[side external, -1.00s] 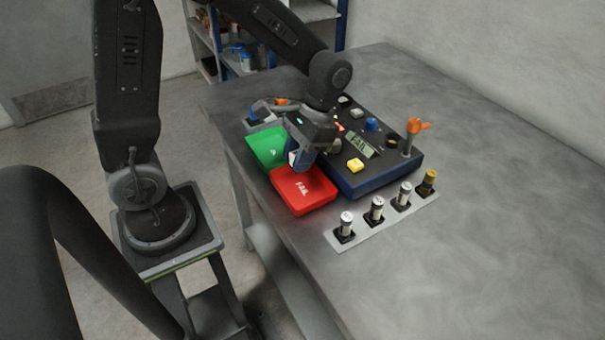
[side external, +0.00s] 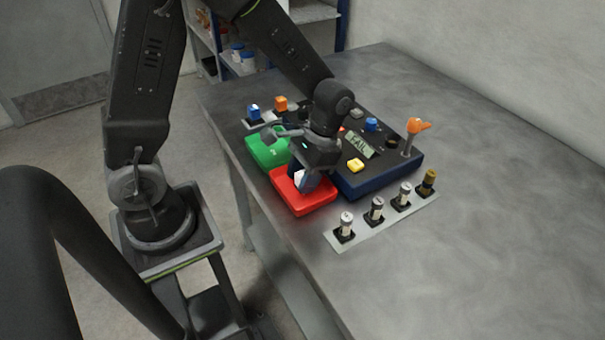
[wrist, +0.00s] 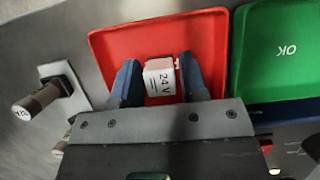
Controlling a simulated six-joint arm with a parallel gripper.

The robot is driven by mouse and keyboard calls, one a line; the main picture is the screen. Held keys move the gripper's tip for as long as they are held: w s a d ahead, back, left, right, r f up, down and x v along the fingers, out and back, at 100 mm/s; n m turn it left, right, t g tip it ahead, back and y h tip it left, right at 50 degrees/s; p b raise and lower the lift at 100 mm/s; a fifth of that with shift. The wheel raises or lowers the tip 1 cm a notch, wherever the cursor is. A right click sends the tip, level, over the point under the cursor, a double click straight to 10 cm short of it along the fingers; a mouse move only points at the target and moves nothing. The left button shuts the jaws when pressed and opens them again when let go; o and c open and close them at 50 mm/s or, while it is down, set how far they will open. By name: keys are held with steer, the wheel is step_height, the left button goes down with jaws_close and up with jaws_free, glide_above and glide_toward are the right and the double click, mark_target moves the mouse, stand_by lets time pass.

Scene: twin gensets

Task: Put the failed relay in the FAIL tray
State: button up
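The relay (wrist: 160,80) is a white block marked "24 V". In the side view the relay (side external: 300,178) shows as a small white patch under my gripper (side external: 308,181). The FAIL tray (side external: 312,204) is red, and my gripper is low over it. In the wrist view the red tray (wrist: 112,42) lies behind the relay. Whether the relay's underside touches the tray floor cannot be told. The tester's display (side external: 359,145) reads "FAIL".
The green OK tray (side external: 262,153) adjoins the red tray. The blue-sided tester (side external: 390,177) with a yellow button and orange-topped lever stands to the right. A strip of several cylindrical parts (side external: 376,210) lies in front. Blue and orange blocks (side external: 280,103) stand behind. The table's right side is clear.

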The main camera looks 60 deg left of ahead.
steer(key=shift+o, duration=1.2)
steer(key=shift+r, duration=0.1)
steer(key=v, duration=1.1)
step_height(320, 180, up, 6)
steer(key=t, duration=0.4)
glide_above(298, 176)
steer(key=s+r+t, duration=0.1)
steer(key=s+t, duration=0.5)
steer(key=s, duration=0.1)
steer(key=shift+r, duration=0.3)
steer(key=shift+d, duration=0.1)
